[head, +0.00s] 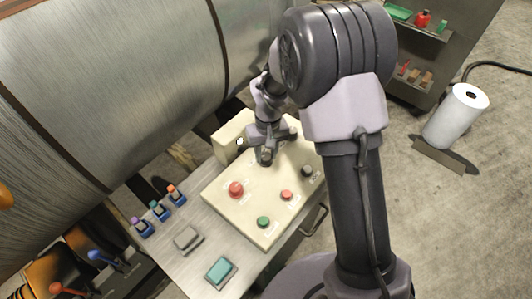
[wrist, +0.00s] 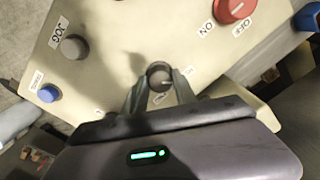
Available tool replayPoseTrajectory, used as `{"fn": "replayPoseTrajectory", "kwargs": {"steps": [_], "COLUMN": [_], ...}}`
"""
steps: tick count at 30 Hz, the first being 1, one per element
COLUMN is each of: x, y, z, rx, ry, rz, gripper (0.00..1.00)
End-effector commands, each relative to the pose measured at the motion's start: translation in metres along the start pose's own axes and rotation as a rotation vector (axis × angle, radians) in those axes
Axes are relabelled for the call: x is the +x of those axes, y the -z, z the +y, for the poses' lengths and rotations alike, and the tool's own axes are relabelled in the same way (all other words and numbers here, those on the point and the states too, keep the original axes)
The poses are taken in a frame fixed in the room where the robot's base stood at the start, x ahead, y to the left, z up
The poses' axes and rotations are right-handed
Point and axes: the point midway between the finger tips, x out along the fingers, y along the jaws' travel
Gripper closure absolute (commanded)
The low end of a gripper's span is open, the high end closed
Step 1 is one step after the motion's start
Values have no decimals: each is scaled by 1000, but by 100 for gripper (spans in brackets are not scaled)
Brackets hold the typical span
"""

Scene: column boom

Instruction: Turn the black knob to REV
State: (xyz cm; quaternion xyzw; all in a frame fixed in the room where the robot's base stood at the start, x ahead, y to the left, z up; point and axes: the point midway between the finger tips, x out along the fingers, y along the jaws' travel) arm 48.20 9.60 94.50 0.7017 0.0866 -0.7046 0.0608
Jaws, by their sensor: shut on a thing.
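The black knob (wrist: 159,75) sits on the cream control panel (wrist: 130,25). In the wrist view my gripper (wrist: 159,84) has one finger on each side of it and is shut on it. A pale pointer line shows on the knob's face; small white labels lie just beyond it, too small to read. In the head view my gripper (head: 266,155) reaches down onto the far part of the panel (head: 215,195), and the knob is mostly hidden between the fingers.
A large red knob (wrist: 235,8) marked ON and OFF is nearby. A grey JOG button (wrist: 74,46) and a blue button (wrist: 48,93) lie left. Red (head: 286,194) and green (head: 263,221) buttons are on the near panel. A big metal cylinder (head: 120,80) stands behind.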

Motion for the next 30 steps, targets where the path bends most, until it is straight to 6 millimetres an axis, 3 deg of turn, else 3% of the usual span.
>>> {"fn": "replayPoseTrajectory", "kwargs": {"steps": [1, 2, 4, 5, 13, 16, 27, 30], "x": [0, 0, 0, 0, -1, -11, -130, -153], "y": [0, 0, 0, 0, 0, 1, 1, 1], "z": [0, 0, 0, 0, 0, 0, 0, 0], "rx": [-1, -1, -1, -1, 0, 0, 0, 1], "ry": [0, 0, 0, 0, 0, 0, 0, 0], "rz": [1, 1, 1, 1, 1, 3, 5, 4], "gripper": [100, 61, 47, 45, 45, 45, 45, 45]}}
